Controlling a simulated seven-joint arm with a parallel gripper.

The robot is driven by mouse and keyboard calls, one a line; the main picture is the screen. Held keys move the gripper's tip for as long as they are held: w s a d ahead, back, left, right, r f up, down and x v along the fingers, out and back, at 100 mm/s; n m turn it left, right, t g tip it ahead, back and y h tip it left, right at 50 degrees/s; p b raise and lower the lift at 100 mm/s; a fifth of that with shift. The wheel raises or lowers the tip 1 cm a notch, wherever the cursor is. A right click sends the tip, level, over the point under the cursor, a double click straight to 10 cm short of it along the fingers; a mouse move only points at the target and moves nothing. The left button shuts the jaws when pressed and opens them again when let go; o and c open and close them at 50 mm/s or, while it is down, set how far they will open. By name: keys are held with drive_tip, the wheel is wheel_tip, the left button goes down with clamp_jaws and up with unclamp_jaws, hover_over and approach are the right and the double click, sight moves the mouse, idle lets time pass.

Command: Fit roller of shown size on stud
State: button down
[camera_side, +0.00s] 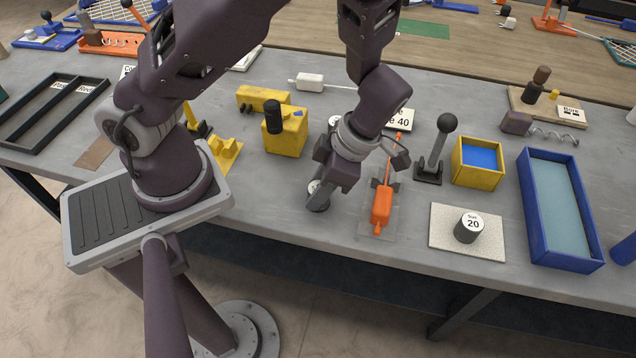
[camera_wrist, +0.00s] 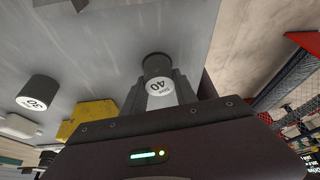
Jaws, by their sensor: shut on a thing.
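My gripper (camera_side: 318,190) is shut on a dark roller (camera_side: 318,204) with a white top, at or just above the bench near its front edge. In the wrist view the roller (camera_wrist: 157,68) stands between the fingers and its label reads 40. Another dark roller (camera_wrist: 39,92), labelled 30, stands apart to the left there. A third roller (camera_side: 468,228), labelled Size 20, stands on a speckled pale pad (camera_side: 440,236). A white card (camera_side: 399,120), partly behind my wrist, shows "40". A yellow block machine (camera_side: 286,133) carries a dark upright cylinder (camera_side: 273,117). I cannot make out the stud.
Right of my gripper lie an orange tool (camera_side: 381,207), a black lever (camera_side: 435,150), a yellow box with a blue inside (camera_side: 477,161) and a long blue tray (camera_side: 560,207). A black frame tray (camera_side: 55,108) lies far left. The bench's front edge is close to my gripper.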

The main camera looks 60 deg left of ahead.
drive_tip(key=shift+f, duration=0.1)
drive_tip(key=c, duration=0.9)
unclamp_jaws()
drive_tip(key=v, duration=0.7)
